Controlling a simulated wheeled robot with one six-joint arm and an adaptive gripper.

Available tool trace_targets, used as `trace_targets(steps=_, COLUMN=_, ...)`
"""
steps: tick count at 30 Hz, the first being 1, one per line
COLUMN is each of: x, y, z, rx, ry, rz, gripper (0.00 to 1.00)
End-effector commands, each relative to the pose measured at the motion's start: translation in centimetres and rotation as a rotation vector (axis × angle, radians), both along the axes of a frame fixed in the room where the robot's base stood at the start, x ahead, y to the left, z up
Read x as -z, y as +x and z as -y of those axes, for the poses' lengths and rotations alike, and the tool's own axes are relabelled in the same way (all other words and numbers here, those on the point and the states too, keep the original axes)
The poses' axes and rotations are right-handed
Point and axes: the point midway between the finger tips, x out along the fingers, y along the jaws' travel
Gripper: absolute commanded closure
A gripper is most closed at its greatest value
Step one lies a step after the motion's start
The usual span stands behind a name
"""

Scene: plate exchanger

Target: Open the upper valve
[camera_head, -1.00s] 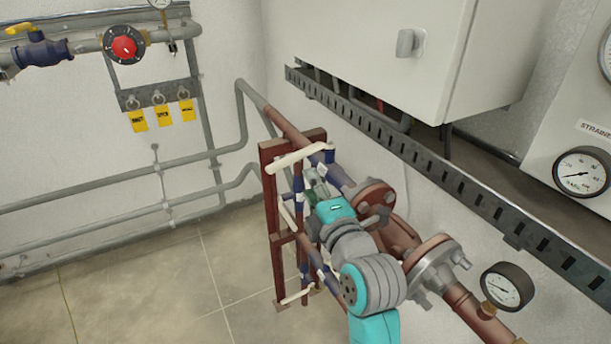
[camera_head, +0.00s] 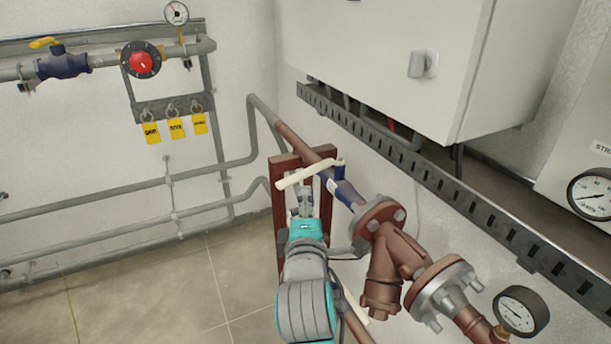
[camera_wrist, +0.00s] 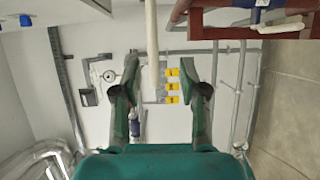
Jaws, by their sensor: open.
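The upper valve (camera_head: 345,190) is a blue body on the pipe in the head view. Its long cream handle (camera_head: 308,173) slants left across the top of the dark red frame. In the wrist view, a cream handle bar (camera_wrist: 151,45) hangs from the top edge and ends between the fingers, nearer the left one. My gripper (camera_head: 305,190) is just below the handle in the head view. Its two fingers stand apart in the wrist view (camera_wrist: 168,75), with nothing clamped. I cannot tell whether a finger touches the handle.
A dark red frame (camera_head: 324,158) stands close behind my gripper. A brown strainer (camera_head: 385,275) with flanges and a gauge (camera_head: 520,312) lies to the right. A slotted cable tray (camera_head: 425,170) runs above. Another valve handle (camera_wrist: 282,29) shows at the wrist view's upper right.

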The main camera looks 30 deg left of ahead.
Motion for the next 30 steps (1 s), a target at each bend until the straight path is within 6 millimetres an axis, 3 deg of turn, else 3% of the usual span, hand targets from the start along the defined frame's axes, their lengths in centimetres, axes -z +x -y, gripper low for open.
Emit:
trace_targets(steps=6, x=-0.7, y=-0.8, z=-0.7, rx=0.077, ry=0.013, rz=0.026, gripper=0.57)
trace_targets(steps=11, x=-0.8, y=-0.1, z=-1.0, rx=0.089, ry=0.014, rz=0.030, gripper=0.57)
trace_targets(steps=24, x=-0.8, y=6.5, z=-3.7, rx=0.088, ry=0.014, rz=0.030, gripper=0.57)
trace_targets(steps=30, x=-0.8, y=8.6, z=-4.5, rx=0.088, ry=0.015, rz=0.031, gripper=0.57)
